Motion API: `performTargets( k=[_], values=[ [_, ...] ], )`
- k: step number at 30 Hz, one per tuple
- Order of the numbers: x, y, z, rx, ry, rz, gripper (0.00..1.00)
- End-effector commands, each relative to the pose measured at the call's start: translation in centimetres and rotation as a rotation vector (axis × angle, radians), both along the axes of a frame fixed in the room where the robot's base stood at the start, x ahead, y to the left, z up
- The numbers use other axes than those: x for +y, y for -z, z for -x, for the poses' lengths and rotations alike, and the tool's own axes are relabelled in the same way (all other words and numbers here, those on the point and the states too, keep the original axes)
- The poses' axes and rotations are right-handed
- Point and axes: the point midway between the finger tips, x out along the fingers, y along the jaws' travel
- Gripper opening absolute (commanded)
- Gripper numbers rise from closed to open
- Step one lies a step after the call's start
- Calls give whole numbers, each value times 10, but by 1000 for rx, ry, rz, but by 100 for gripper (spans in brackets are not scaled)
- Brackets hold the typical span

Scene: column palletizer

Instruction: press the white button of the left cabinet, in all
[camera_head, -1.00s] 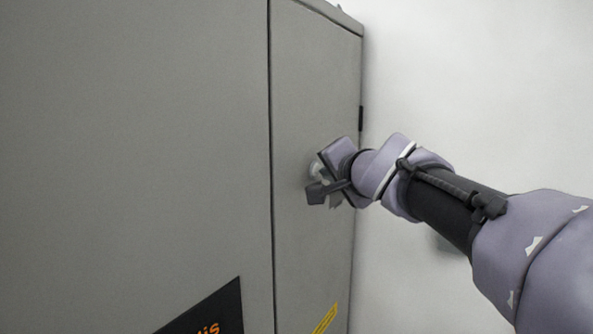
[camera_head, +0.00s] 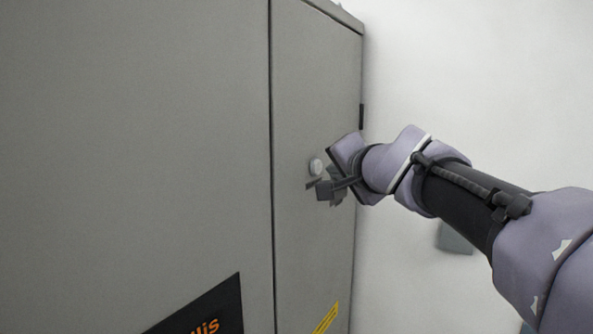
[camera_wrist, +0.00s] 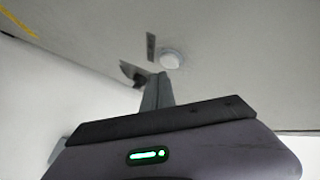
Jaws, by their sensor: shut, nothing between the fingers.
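The white button (camera_head: 316,167) is a small round knob on the right-hand grey door of the cabinet (camera_head: 180,120). In the wrist view the white button (camera_wrist: 171,59) shows just beyond the finger tips, with a small dark slotted plate beside it. My gripper (camera_head: 325,190) is shut and empty. It stands in front of the door, to the lower right of the button in the head view. In the wrist view my gripper (camera_wrist: 160,78) points toward the button, and a gap seems to lie between them.
A yellow label (camera_head: 326,318) and a black sign with orange letters (camera_head: 205,318) are low on the cabinet. A dark hinge (camera_head: 361,116) is at the door's right edge. A pale wall (camera_head: 480,80) lies to the right, with open room before it.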

Motion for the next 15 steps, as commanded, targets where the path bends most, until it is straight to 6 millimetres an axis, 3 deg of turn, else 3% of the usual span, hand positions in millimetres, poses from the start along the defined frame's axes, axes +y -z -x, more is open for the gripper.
performTargets(
  k=[15],
  values=[
    [-35, 3, 25, -1, 2, -2, 0]
  ],
)
